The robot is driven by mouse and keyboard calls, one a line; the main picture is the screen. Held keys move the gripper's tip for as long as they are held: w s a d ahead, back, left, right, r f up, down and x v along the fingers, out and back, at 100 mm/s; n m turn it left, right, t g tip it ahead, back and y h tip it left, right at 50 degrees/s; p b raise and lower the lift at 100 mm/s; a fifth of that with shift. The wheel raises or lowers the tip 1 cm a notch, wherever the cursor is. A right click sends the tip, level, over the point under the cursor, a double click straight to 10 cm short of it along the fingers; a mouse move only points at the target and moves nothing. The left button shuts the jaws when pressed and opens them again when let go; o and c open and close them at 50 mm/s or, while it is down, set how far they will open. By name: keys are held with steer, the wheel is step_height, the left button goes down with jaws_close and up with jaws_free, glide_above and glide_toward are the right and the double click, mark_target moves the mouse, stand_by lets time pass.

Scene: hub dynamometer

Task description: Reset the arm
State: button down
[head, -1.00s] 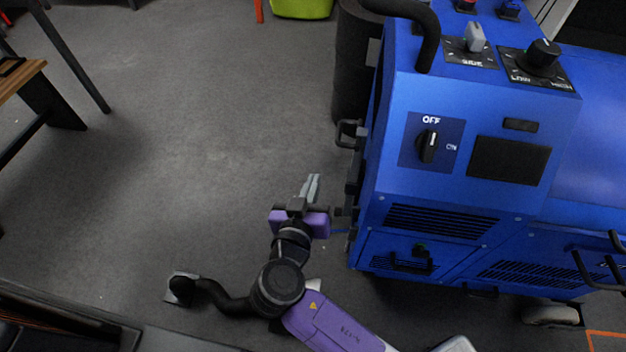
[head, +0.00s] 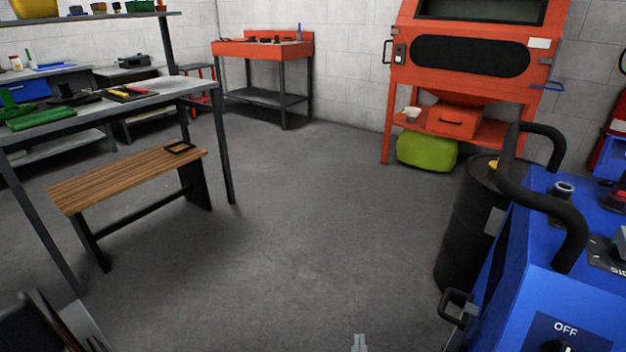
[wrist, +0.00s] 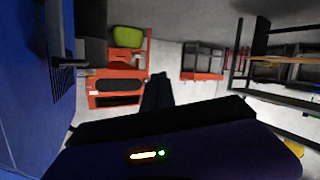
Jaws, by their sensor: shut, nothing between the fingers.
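My gripper (head: 359,343) shows only as pale fingertips at the bottom edge of the head view, left of the blue dynamometer (head: 535,285). In the wrist view, my gripper (wrist: 157,90) appears as dark fingers close together, with nothing between them. The rest of my arm is out of the head view. In the wrist view, the dynamometer (wrist: 28,110) fills the left side, apart from the fingers.
A black barrel (head: 465,235) stands beside the dynamometer. An orange cabinet (head: 455,85) with a green bag (head: 427,151) under it stands at the back. A wooden bench (head: 125,180) and a grey table (head: 190,84) are at left. The middle floor is clear.

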steer(key=s+d+r+m+y, duration=0.15)
steer(key=s+d, duration=0.25)
steer(key=s, duration=0.8)
steer(key=s+d+r, duration=0.3)
steer(key=s, duration=0.8)
steer(key=s+d+r+y, duration=0.15)
steer(key=s+d, duration=0.25)
steer(key=s, duration=0.8)
step_height(320, 180, up, 28)
steer(key=p, duration=2.7)
steer(key=shift+w+a+f, duration=0.15)
steer(key=shift+w+a, duration=0.1)
steer(key=shift+w, duration=0.1)
